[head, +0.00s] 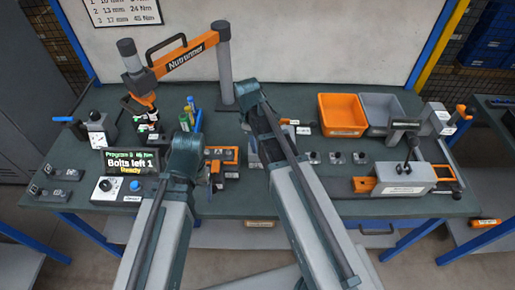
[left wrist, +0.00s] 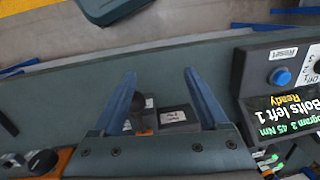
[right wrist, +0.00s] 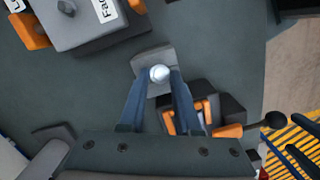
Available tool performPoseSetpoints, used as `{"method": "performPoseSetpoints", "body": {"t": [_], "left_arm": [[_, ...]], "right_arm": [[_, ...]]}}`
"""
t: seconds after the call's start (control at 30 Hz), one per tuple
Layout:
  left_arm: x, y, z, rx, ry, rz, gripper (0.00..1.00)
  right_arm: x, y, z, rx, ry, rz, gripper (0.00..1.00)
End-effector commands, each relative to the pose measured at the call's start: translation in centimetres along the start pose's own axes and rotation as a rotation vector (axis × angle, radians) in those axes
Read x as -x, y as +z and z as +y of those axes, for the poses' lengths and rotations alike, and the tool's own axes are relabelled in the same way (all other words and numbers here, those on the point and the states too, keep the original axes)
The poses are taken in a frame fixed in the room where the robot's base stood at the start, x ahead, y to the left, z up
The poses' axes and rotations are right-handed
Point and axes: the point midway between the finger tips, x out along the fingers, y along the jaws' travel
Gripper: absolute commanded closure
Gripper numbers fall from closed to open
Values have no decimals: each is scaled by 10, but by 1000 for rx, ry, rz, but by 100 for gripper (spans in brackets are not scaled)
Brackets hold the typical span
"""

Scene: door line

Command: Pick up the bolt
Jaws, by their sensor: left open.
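A small silver, round-topped piece, which looks like the bolt (right wrist: 159,73), shows in the right wrist view above a grey block. My right gripper (right wrist: 160,82) has a fingertip against each side of it, with no gap that I can see. In the head view my right arm hides the bolt and those fingers. My left gripper (left wrist: 160,76) is open and empty, above the bench near its front edge. A dark piece with a pale label (left wrist: 173,116) lies below its fingers. In the head view its fingers are hidden behind my wrist.
A display (head: 131,164) reads "Bolts left 1". An orange nutrunner arm (head: 172,62) stands at the back left. An orange bin (head: 342,130) and a grey bin (head: 384,102) stand at the back right. A grey clamp fixture (head: 402,176) sits at the right.

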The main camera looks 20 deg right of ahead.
Motion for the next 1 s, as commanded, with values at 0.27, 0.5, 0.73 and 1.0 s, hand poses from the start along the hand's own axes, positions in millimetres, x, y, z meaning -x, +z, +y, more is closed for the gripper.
{"method": "performPoseSetpoints", "body": {"t": [0.27, 0.5, 0.73, 1.0], "left_arm": [[0, 0, 0, 0, 0, 0, 23], [0, 0, 0, 0, 0, 0, 23], [12, 1, -1, 0, 0, 0, 23], [43, 2, -4, 0, 0, 0, 23]], "right_arm": [[0, 0, 0, 0, -1, 0, 100], [0, 0, 0, 0, -1, 0, 100], [12, 1, 0, 0, -1, 0, 100], [43, 5, 0, 0, -1, 0, 100]]}}
